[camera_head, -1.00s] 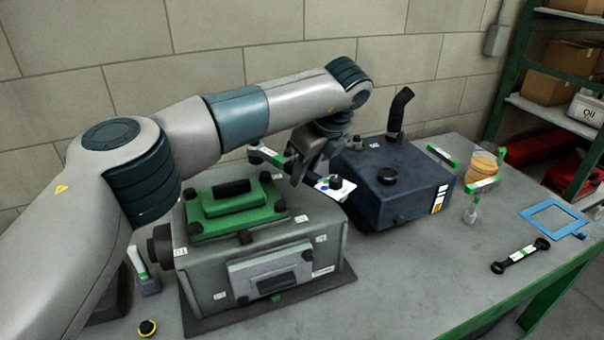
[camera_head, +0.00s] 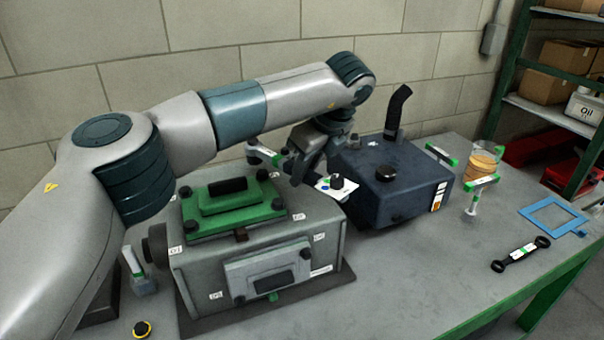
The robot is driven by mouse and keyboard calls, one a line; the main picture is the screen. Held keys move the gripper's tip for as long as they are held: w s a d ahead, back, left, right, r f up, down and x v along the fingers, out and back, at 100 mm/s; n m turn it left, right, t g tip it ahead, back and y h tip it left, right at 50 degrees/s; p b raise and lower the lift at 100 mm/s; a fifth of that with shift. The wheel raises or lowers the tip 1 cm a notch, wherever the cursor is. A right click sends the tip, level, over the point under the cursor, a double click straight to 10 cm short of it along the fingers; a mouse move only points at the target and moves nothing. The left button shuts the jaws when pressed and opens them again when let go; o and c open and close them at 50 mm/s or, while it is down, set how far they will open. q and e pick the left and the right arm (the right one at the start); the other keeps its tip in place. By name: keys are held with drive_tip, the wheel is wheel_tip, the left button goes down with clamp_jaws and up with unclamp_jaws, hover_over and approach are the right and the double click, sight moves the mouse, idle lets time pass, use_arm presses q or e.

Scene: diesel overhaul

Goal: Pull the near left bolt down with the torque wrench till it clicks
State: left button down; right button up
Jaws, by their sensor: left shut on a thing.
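The engine block (camera_head: 330,235) carries a green cover (camera_head: 235,207) with dark bolts at its corners. The near left bolt (camera_head: 192,226) shows uncovered at the cover's front left corner. My left gripper (camera_head: 303,172) is beyond the block's far right side, apart from that bolt. It is shut on a dark tool with a white and green label, which looks like the torque wrench (camera_head: 266,156). The tool points left behind the cover's far right corner; the fingers and grip are partly hidden. My right gripper does not show.
A dark blue tank (camera_head: 395,190) with a black pipe stands right of the gripper. A double-ended spanner (camera_head: 521,254) and a blue frame (camera_head: 553,214) lie right. The front middle of the bench is clear.

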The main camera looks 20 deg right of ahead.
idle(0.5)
use_arm(q)
drive_tip(key=shift+s, duration=0.1)
drive_tip(key=shift+s+b, duration=0.25)
drive_tip(key=shift+b, duration=0.4)
drive_tip(key=shift+s+a+r, duration=0.1)
drive_tip(key=shift+s+a, duration=0.15)
drive_tip(key=shift+b, duration=0.35)
